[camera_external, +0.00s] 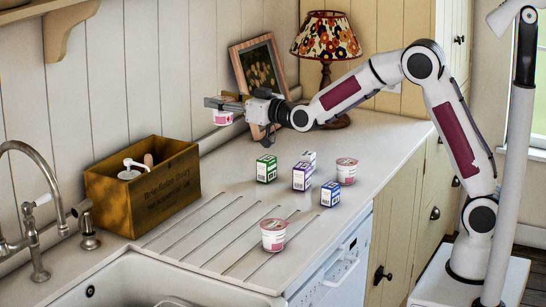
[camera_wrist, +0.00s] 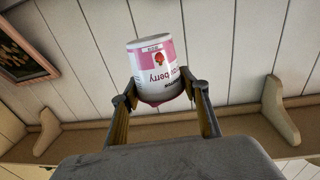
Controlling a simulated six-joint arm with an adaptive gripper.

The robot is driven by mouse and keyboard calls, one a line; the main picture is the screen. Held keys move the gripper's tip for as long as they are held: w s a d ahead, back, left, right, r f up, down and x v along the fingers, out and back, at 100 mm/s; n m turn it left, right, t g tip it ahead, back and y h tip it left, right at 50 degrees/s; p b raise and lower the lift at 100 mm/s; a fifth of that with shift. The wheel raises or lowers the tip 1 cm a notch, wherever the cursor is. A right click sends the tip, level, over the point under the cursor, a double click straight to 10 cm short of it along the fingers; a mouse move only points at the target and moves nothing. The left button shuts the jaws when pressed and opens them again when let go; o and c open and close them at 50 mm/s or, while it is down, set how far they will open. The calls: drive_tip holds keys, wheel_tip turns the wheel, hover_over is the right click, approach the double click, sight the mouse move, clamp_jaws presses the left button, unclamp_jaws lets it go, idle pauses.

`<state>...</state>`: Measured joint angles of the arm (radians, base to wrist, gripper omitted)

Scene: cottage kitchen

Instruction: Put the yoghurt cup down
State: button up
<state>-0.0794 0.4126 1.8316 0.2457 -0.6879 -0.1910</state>
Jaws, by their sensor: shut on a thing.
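A pink and white yoghurt cup (camera_wrist: 158,72) with a strawberry on its label is held between the two fingers of my gripper (camera_wrist: 163,88) in the wrist view. In the external view my gripper (camera_external: 226,108) is raised above the back of the counter near the wall. The cup (camera_external: 223,118) shows there, partly hidden by the fingers, clear of the counter. Two similar cups stand on the counter, one at the front (camera_external: 273,234) and one farther right (camera_external: 346,172).
Small green (camera_external: 266,169), purple (camera_external: 303,177) and blue (camera_external: 330,194) cartons stand mid-counter. A wooden crate (camera_external: 145,190) is at left, behind the sink (camera_external: 150,282). A picture frame (camera_external: 259,70) and a lamp (camera_external: 326,45) stand at the back. The grooved drainboard (camera_external: 205,235) has free room.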

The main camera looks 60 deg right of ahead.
drive_tip(key=shift+w+a+r+m+h, duration=0.6)
drive_tip(key=shift+r+m+h, duration=0.1)
drive_tip(key=shift+h, duration=0.4)
drive_tip(key=s+a+f+m+g+h, duration=0.4)
drive_tip(key=a+f, duration=0.4)
drive_tip(key=a, duration=0.3)
drive_tip(key=s+a+f+m+g+h, duration=0.4)
drive_tip(key=a+f+h, duration=0.3)
drive_tip(key=a, duration=0.5)
drive_tip(key=shift+s+a+f+m+h, duration=0.25)
drive_tip(key=shift+s+f+m+h, duration=0.1)
drive_tip(key=shift+s+m, duration=0.15)
wheel_tip(320, 180, down, 6)
drive_tip(key=shift+f, duration=0.15)
